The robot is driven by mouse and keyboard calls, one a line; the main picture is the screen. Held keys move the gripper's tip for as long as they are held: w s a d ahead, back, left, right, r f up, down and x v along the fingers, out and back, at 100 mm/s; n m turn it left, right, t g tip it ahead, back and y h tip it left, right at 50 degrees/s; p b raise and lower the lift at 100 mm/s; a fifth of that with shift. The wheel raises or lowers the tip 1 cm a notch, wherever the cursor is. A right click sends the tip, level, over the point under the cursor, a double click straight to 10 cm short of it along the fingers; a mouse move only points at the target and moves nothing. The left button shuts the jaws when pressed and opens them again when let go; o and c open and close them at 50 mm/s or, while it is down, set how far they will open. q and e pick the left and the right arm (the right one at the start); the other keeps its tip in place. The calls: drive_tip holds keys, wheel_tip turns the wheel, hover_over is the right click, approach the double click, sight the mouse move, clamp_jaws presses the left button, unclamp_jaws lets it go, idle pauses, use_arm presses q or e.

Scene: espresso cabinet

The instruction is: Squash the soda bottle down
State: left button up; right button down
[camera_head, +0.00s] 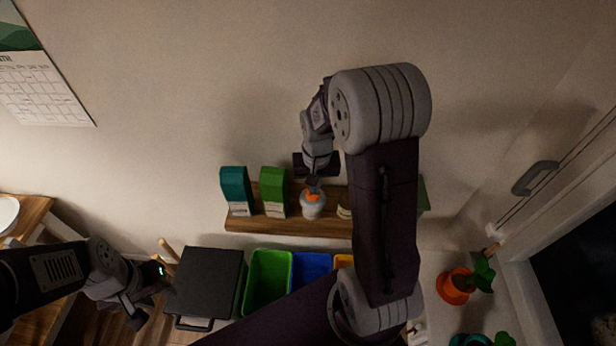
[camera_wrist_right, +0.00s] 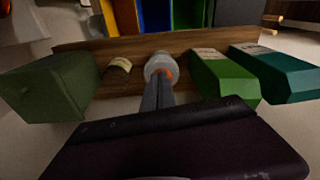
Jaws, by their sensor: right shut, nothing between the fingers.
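The soda bottle (camera_head: 313,205) stands upright on the wooden shelf, pale with an orange part near its top. It also shows in the right wrist view (camera_wrist_right: 158,66), just past my fingertips. My right gripper (camera_head: 313,181) is shut and empty, pointing down directly over the bottle's top. From these views I cannot tell whether the fingertips touch it. My left gripper (camera_head: 142,306) is low at the left, beside the dark box, and its fingers are too unclear to read.
On the wooden shelf (camera_head: 260,226), a green carton (camera_head: 273,192) and a teal carton (camera_head: 236,190) stand left of the bottle. A dark green box (camera_wrist_right: 50,85) and a small labelled item (camera_wrist_right: 119,66) are on its other side. Green (camera_head: 268,283) and blue bins are below.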

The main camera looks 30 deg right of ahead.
drive_tip(key=r, duration=0.5)
drive_tip(key=shift+s+a+r, duration=0.2)
drive_tip(key=shift+s, duration=0.2)
